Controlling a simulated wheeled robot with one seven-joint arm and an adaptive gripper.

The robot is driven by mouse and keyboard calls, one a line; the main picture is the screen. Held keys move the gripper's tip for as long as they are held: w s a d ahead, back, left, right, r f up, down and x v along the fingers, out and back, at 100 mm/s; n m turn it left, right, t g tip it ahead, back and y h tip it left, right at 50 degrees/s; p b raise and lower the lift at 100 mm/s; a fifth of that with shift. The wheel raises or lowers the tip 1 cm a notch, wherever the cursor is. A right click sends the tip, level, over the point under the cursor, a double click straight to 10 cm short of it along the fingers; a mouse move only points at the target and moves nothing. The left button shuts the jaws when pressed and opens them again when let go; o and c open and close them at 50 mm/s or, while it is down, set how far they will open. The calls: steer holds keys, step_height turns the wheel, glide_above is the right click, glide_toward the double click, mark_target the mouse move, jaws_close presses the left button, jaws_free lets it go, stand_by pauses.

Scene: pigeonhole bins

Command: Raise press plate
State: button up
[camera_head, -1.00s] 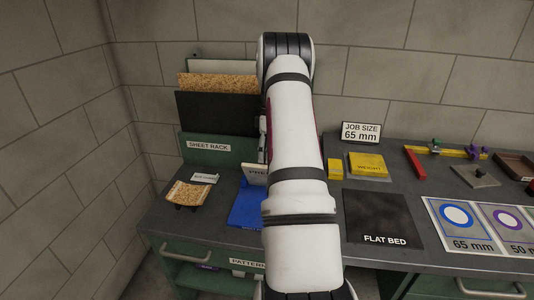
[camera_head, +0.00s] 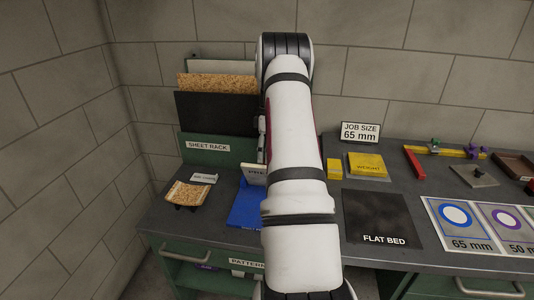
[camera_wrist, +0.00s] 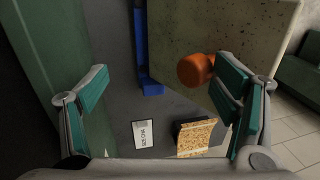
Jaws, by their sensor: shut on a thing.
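The press plate shows large in the wrist view as a speckled beige-grey slab (camera_wrist: 240,28) with a round orange knob (camera_wrist: 194,70). In the head view only a cream edge lettered "PRE" (camera_head: 253,174) shows left of my arm; my arm hides the rest. The blue base (camera_head: 244,208) lies at that spot and shows as a blue strip (camera_wrist: 140,50) in the wrist view. My gripper (camera_wrist: 160,92) is shut on the press plate, its fingers wide apart and the knob close by the right finger. The left finger's contact cannot be seen. My gripper is hidden in the head view.
The green sheet rack (camera_head: 222,151) with upright sheets stands behind. A cork piece (camera_head: 187,193) and a small label card (camera_head: 204,178) lie left of the blue base. The flat bed (camera_head: 382,220), yellow weight (camera_head: 368,165) and a small yellow block (camera_head: 334,168) are to the right.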

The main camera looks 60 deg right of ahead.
steer(key=shift+s+d+f, duration=0.2)
steer(key=shift+s+f, duration=0.05)
steer(key=shift+f, duration=0.4)
steer(key=o, duration=1)
steer(key=shift+w+r, duration=0.1)
steer(key=shift+c, duration=0.3)
